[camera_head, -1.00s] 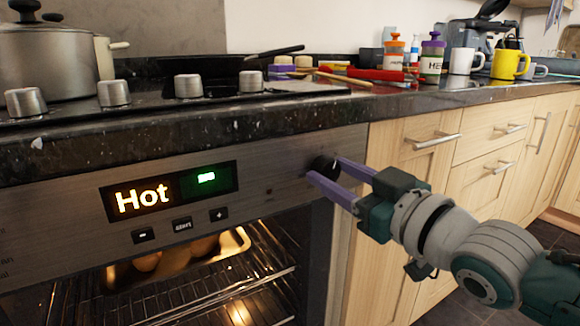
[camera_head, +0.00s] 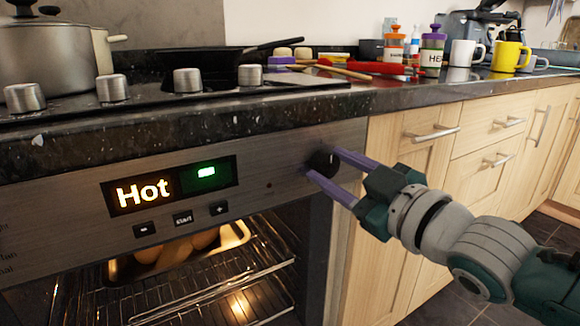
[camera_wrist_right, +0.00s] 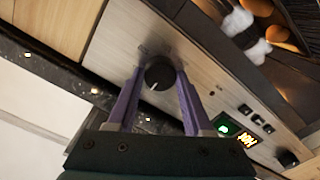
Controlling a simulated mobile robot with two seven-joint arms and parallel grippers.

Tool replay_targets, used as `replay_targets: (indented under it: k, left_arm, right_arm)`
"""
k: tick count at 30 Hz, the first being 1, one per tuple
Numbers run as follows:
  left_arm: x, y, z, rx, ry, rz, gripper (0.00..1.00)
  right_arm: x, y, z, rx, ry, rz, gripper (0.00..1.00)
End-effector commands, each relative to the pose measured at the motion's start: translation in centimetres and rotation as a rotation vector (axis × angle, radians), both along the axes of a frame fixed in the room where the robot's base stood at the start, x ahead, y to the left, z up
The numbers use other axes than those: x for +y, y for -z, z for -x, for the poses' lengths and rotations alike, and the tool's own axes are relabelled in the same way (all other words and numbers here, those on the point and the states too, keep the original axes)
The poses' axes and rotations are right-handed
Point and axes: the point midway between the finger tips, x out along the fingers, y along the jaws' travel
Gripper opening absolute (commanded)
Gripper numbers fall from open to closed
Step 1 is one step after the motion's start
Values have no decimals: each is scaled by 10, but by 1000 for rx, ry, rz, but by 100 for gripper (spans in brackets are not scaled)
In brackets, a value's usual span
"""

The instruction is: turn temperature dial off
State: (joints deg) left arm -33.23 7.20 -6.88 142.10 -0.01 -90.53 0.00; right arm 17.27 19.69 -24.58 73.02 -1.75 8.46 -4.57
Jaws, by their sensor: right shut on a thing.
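The temperature dial is a round black knob (camera_head: 322,162) on the right end of the steel oven panel (camera_head: 262,168). It also shows in the right wrist view (camera_wrist_right: 160,75), with a light mark on its face. My right gripper (camera_head: 323,162) has its two purple fingers on either side of the dial and is shut on it. In the right wrist view the fingertips (camera_wrist_right: 160,72) flank the knob. The oven display (camera_head: 169,187) reads "Hot" in lit letters, with a small green indicator beside it. My left gripper is not in view.
The oven below is lit, with a tray (camera_head: 236,238) of food above wire racks. A dark stone worktop edge (camera_head: 180,141) runs above the panel. A pot (camera_head: 45,60), a pan, mugs and jars stand on top. Wooden cabinets (camera_head: 478,150) are to the right.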

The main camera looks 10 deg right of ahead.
Motion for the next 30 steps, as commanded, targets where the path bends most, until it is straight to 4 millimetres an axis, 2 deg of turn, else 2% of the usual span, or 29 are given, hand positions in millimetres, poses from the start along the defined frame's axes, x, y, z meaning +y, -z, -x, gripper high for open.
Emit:
replay_targets:
  k: [3, 4, 12, 22, 26, 30]
  left_arm:
    - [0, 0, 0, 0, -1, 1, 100]
    - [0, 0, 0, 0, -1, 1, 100]
    - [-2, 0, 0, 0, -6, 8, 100]
    - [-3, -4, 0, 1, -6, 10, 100]
    - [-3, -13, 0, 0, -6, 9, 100]
    - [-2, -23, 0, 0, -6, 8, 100]
  right_arm:
    - [1, -2, 0, -5, -2, -2, 0]
    - [1, -2, 0, -5, -2, -2, 52]
    - [0, -1, 0, -1, -1, -2, 80]
    - [-2, -1, 5, 1, 1, -2, 80]
    - [-8, -3, 22, 2, 0, -2, 80]
    - [-17, -2, 48, 4, 0, -1, 80]
